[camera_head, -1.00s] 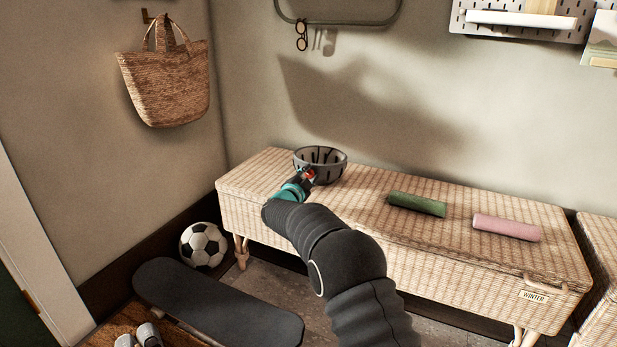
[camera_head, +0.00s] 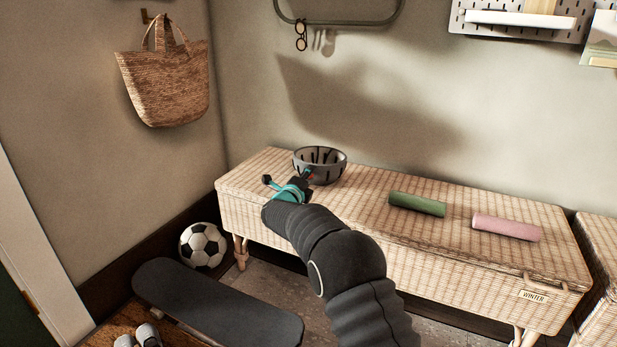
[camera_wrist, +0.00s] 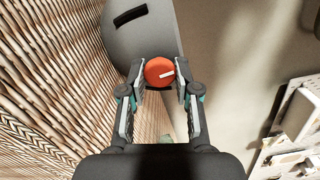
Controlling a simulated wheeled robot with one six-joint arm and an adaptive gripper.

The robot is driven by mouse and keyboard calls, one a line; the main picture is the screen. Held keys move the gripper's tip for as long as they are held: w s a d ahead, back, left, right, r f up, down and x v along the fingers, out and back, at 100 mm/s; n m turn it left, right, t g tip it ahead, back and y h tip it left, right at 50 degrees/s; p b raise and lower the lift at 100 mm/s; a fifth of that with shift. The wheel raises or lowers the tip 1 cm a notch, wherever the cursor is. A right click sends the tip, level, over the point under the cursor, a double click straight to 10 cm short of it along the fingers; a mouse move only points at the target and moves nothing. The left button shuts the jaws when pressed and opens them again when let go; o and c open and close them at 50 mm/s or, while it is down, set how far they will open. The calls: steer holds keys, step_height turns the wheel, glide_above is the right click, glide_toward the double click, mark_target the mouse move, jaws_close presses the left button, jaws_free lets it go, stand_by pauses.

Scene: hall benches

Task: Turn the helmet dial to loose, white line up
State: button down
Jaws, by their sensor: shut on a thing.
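The grey helmet (camera_head: 330,168) lies upside down on the wicker bench, its dark vents showing. It also fills the top of the wrist view (camera_wrist: 150,35). Its round orange dial (camera_wrist: 156,66) has a white line running from near the middle to the right in the wrist view, slightly tilted. That view is rolled, with the bench top on the left and the wall on the right, so the line points roughly up in the room. My gripper (camera_wrist: 159,80) is shut on the dial, one finger on each side. In the head view my gripper (camera_head: 307,179) reaches the helmet's near side.
A green roll (camera_head: 417,204) and a pink roll (camera_head: 507,228) lie on the wicker bench (camera_head: 375,235), right of the helmet. The bench top between them and the helmet is clear. A football (camera_head: 202,245) and a skateboard (camera_head: 215,302) are below. A basket bag (camera_head: 165,85) hangs at left.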

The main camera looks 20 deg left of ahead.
steer(key=shift+m, duration=0.6)
steer(key=shift+f, duration=0.1)
steer(key=c, duration=0.9)
jaws_free()
steer(key=shift+o, duration=0.2)
steer(key=s, duration=1.2)
